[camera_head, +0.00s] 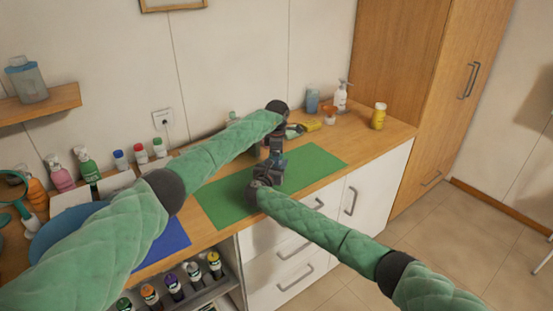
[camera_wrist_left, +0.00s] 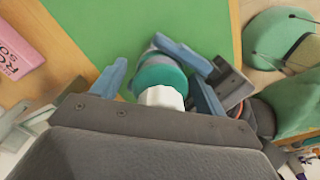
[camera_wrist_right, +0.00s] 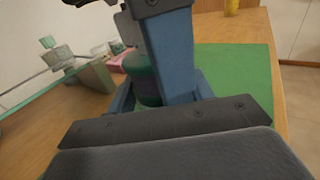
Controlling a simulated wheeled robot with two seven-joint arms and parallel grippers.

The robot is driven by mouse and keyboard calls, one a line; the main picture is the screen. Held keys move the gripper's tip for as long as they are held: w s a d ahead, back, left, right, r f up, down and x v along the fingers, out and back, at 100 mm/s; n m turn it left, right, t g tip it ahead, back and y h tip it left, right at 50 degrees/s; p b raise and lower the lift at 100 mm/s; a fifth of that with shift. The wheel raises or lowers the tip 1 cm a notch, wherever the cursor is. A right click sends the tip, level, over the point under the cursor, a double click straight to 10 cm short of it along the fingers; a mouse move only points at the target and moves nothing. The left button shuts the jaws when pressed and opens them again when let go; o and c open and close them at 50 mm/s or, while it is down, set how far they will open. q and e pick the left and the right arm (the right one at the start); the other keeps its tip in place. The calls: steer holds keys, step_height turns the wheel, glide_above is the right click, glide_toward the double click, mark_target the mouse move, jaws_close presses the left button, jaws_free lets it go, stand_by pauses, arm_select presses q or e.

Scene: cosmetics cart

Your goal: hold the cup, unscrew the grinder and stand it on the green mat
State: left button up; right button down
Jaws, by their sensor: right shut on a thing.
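In the left wrist view, a white cylinder with a wider teal part (camera_wrist_left: 160,78) stands over the green mat (camera_wrist_left: 100,20); I take it for the grinder and cup, but cannot tell where they join. My left gripper (camera_wrist_left: 158,90) comes from above, its blue fingers on either side with gaps. The right wrist view shows a dark green body (camera_wrist_right: 145,85) between the fingers of my right gripper (camera_wrist_right: 165,95), which is shut on it low down, partly hidden behind a blue left finger. In the head view, left gripper (camera_head: 273,153) and right gripper (camera_head: 266,184) hide the piece.
A blue mat (camera_head: 170,240) lies left of the green one. A pink soap box (camera_wrist_left: 18,45) is beside the green mat. Bottles (camera_head: 85,165) stand at the back left; a yellow bottle (camera_head: 379,116) and a pump bottle (camera_head: 341,95) at the back right. The mat's right part is clear.

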arm_select(q)
step_height(320, 180, up, 4)
steer(key=shift+r, duration=0.25)
steer(key=shift+c, duration=0.5)
steer(key=r, duration=0.2)
steer(key=shift+w+r+m, duration=0.3)
steer(key=shift+w+r, duration=0.05)
steer(key=shift+r, duration=0.05)
steer(key=shift+s+r+m, duration=0.15)
steer(key=shift+r+m, duration=0.1)
steer(key=shift+m, duration=0.75)
steer(key=m, duration=0.3)
steer(key=shift+s, duration=0.15)
steer(key=shift+f, duration=3.95)
